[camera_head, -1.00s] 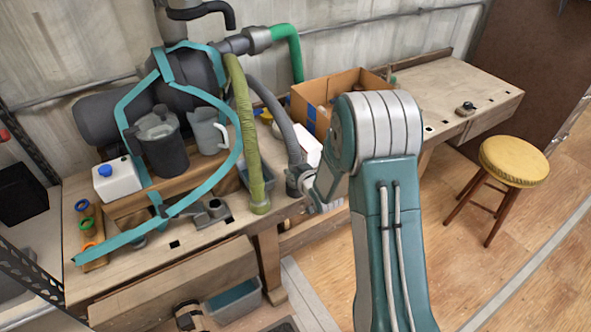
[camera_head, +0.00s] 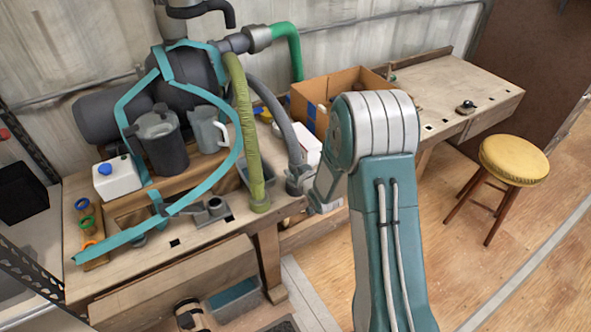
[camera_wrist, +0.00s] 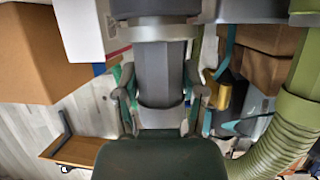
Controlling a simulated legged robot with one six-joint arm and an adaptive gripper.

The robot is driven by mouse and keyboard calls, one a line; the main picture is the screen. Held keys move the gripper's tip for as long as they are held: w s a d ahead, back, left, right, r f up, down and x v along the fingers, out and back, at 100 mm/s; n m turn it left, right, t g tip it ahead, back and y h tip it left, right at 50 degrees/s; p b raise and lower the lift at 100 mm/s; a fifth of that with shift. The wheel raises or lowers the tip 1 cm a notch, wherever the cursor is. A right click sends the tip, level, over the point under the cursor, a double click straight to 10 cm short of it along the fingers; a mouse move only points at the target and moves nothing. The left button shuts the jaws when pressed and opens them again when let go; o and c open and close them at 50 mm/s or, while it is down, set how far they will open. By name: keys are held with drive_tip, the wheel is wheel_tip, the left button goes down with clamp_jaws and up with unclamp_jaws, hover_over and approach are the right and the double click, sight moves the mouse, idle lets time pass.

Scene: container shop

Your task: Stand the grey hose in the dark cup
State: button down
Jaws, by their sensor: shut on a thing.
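The ribbed grey hose (camera_head: 277,108) hangs from the machine on the bench and curves down to a wider grey end piece. My gripper (camera_wrist: 160,95) is shut around this grey piece in the wrist view, with one finger on each side. In the head view, my wrist stands just right of the hose's lower end, and the fingers are too small to make out. A dark lidded jug (camera_head: 163,145) stands upright on the bench to the left, apart from the hose. I cannot single out another dark cup. The hose's bottom opening is hidden.
A green hose (camera_head: 245,135) hangs close on the left of the grey one. A cardboard box (camera_head: 345,82) and a white container (camera_head: 307,143) stand behind. A teal frame (camera_head: 205,185) arcs across the bench left. The right bench top is mostly clear.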

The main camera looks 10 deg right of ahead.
drive_tip(key=shift+f, duration=0.2)
drive_tip(key=shift+c, duration=0.5)
unclamp_jaws()
drive_tip(key=v, duration=1.1)
drive_tip(key=shift+s, duration=0.4)
drive_tip(key=shift+r, duration=0.1)
